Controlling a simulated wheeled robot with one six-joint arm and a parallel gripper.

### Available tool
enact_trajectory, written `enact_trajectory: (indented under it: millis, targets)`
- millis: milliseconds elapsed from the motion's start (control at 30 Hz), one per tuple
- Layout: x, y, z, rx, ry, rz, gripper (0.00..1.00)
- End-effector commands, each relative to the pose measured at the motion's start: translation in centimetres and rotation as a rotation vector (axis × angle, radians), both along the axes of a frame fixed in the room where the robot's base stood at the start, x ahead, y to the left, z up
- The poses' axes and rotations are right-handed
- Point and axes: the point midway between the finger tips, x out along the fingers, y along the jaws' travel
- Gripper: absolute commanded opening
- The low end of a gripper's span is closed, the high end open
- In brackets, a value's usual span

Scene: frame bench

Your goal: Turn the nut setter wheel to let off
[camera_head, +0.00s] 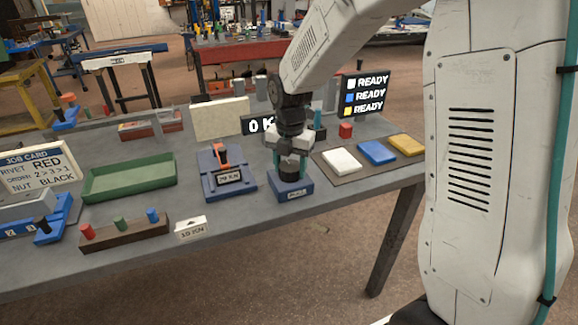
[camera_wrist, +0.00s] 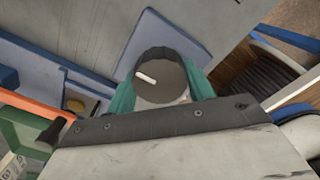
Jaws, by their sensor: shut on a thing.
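The nut setter wheel (camera_wrist: 168,82) is a dark grey round knob with a white mark on its top, pointing to the left in the wrist view. It stands on a blue base (camera_head: 293,191) with a small label on its front, near the bench's front edge. My gripper (camera_head: 289,169) points down over this base. Its teal fingers (camera_wrist: 162,92) are shut on the wheel, one on each side. In the head view the fingers mostly hide the wheel. A dark display (camera_head: 259,125) behind reads "0 K", the rest hidden by my gripper.
A blue fixture (camera_head: 228,187) with an orange lever stands close left of the wheel. A mat with white (camera_head: 341,160), blue (camera_head: 377,152) and yellow (camera_head: 406,144) pads lies to the right. A sign (camera_head: 364,94) behind reads READY on three lines. A green tray (camera_head: 128,179) lies left.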

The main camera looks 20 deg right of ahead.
Motion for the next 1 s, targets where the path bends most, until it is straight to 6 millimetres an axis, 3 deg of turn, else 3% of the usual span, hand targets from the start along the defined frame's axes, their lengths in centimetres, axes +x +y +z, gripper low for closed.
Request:
enact_trajectory:
  millis: [33,67,133,467,800,1000]
  targets:
    - [0.2,0.1,0.2,0.0,-0.006,0.003,0.3]
    - [0.2,0.1,0.2,0.0,-0.006,0.003,0.58]
    - [0.2,0.0,0.2,0.0,-0.006,0.002,0.75]
    - [0.1,0.0,0.4,0.0,-0.003,0.0,0.75]
    - [0.1,0.0,5.7,0.0,-0.006,0.001,0.75]
    - [0.1,0.0,7.7,0.0,-0.004,0.001,0.75]
